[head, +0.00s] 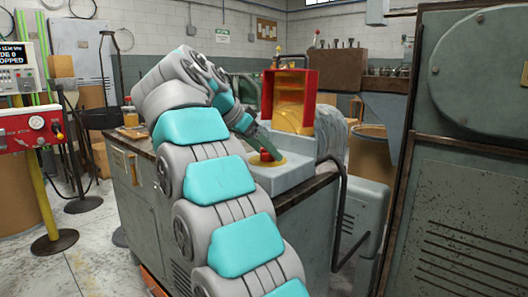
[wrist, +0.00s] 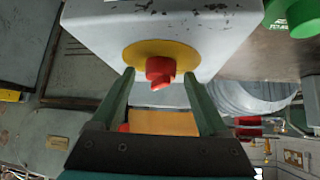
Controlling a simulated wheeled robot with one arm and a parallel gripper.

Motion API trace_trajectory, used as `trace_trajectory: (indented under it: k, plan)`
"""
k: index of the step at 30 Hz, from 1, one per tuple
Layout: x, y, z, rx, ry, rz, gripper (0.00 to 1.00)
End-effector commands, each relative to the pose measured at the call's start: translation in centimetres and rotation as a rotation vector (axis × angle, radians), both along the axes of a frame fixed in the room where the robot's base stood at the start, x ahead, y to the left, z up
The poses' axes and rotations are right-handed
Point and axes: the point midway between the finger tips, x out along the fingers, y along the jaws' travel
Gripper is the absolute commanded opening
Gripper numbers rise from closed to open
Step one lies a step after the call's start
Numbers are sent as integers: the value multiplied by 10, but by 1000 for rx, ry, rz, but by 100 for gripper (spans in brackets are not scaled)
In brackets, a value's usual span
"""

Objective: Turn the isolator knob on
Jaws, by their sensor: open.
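The isolator knob is red and sits on a round yellow plate on a pale grey box. In the head view the knob (head: 267,155) is at the right end of the bench, just past my fingertips. In the wrist view the knob (wrist: 160,71), its yellow plate (wrist: 137,53) and the grey box (wrist: 95,30) are at the upper middle. My gripper (wrist: 158,76) is open, with one finger on each side of the knob and visible gaps between. I cannot tell how deep the fingers reach around it. In the head view my gripper (head: 262,144) is partly hidden by its own links.
A red guard frame with an orange panel (head: 292,98) stands right behind the knob. A coil of wire (head: 331,132) is beside the box. A large grey cabinet (head: 465,190) fills the right. A green round part (wrist: 292,17) is at the wrist view's top right.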

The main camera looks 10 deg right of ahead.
Motion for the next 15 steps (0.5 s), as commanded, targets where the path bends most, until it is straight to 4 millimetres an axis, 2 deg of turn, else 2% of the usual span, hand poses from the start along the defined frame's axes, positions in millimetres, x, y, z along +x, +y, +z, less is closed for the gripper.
trace_trajectory:
  k: [2,15]
  plan:
    - [0,0,0,0,0,0,75]
    - [0,0,0,0,0,0,26]
